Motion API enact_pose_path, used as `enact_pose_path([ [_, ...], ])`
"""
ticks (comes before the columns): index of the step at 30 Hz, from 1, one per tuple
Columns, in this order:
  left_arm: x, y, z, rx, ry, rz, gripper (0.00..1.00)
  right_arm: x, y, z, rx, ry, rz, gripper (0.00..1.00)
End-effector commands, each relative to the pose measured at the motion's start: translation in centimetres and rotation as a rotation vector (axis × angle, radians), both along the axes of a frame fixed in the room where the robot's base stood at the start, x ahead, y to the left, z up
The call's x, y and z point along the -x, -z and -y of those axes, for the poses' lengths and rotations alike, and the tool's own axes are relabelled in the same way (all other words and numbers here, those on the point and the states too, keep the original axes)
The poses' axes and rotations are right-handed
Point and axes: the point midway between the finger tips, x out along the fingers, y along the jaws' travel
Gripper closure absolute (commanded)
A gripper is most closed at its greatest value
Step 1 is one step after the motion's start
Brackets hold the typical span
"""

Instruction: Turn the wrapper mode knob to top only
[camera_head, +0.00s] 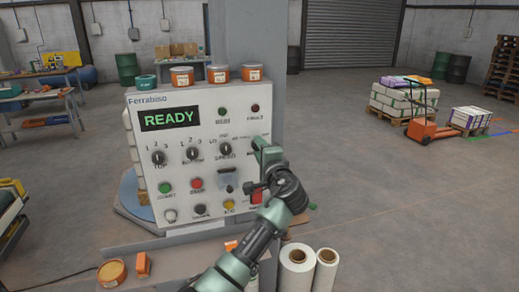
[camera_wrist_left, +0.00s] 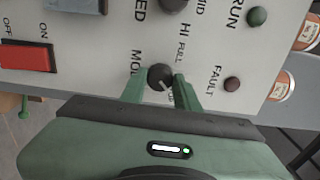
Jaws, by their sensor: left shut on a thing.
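The control panel (camera_head: 185,130) is pale, with a green READY display. The black mode knob (camera_wrist_left: 160,76) shows in the left wrist view between the two green fingers of my left gripper (camera_wrist_left: 158,88), which is shut on it. A pale pointer mark shows on the knob's lower right side. The word FULL stands above right of the knob, and MODE is to its left, partly covered. Another label below the knob is mostly hidden by the gripper. My right gripper is out of view.
The speed knob (camera_head: 225,149) is left of my gripper, and the fault lamp (camera_head: 255,108) is above it. A red switch (camera_wrist_left: 27,57) is nearby on the panel. Orange tins (camera_head: 181,77) stand on top. White rolls (camera_head: 297,268) stand below my arm.

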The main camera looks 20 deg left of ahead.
Motion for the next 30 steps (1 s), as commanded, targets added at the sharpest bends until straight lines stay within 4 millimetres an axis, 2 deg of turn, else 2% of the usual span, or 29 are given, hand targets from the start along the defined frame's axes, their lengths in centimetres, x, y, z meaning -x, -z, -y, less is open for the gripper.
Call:
enact_pose_path([
  [2, 0.0, 0.2, 0.0, -0.001, 0.0, -0.004, 1.0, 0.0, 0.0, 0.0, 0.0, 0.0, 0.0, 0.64],
  [3, 0.0, 0.2, 0.0, -0.001, 0.0, -0.004, 0.66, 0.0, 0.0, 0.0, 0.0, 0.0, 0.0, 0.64],
  [5, 0.0, 0.2, 0.0, 0.0, 0.0, -0.004, 0.49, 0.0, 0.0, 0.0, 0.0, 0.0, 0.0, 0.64],
  [6, 0.0, 0.2, 0.0, 0.0, 0.0, -0.004, 0.47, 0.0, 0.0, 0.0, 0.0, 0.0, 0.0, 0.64],
  [17, 0.3, 0.2, 0.3, 0.001, 0.001, 0.0, 0.47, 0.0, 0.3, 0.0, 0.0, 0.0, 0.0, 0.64],
  [30, 5.7, 0.4, 4.0, 0.001, 0.003, -0.002, 0.47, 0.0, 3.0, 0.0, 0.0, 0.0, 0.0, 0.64],
])
